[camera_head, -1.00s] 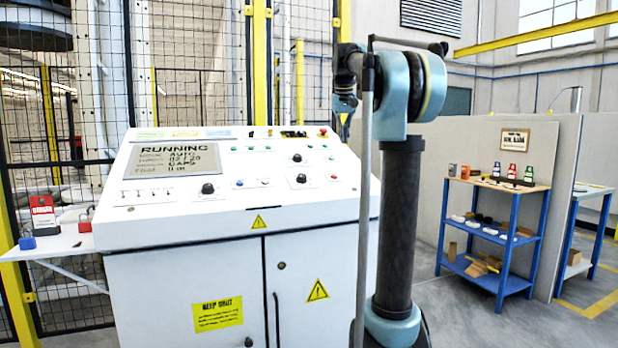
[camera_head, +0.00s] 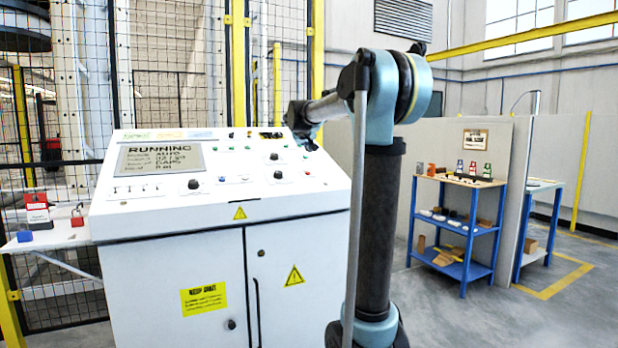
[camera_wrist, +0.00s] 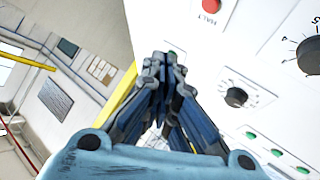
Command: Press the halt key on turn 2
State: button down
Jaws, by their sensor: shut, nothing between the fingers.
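The white control console (camera_head: 170,220) stands left of my arm, its sloped panel carrying a display (camera_head: 160,158) whose top line reads RUNNING. Smaller lines include AUTO; the count line is too blurred to read surely.
A black knob (camera_wrist: 236,97) and several green buttons (camera_wrist: 276,153) lie near my gripper. A side shelf (camera_head: 25,242) holds a red box and padlocks. A mesh fence (camera_head: 170,90) stands behind the console. A blue shelf unit (camera_head: 455,232) stands right, with free floor around it.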

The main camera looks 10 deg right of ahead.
send_over(308, 173)
jog(key=f, duration=0.7)
jog(key=shift+s+a+f, duration=0.1)
jog(key=shift+s+f, duration=0.25)
jog(key=shift+w+f, duration=0.1)
jog(key=shift+f, duration=0.1)
jog(key=shift+w+a+f, duration=0.15)
jog(key=shift+f, duration=0.5)
dwell(2.0)
jog(key=shift+r, duration=0.15)
jog(key=shift+s+r, duration=0.3)
jog(key=shift+r, duration=0.3)
dwell(0.3)
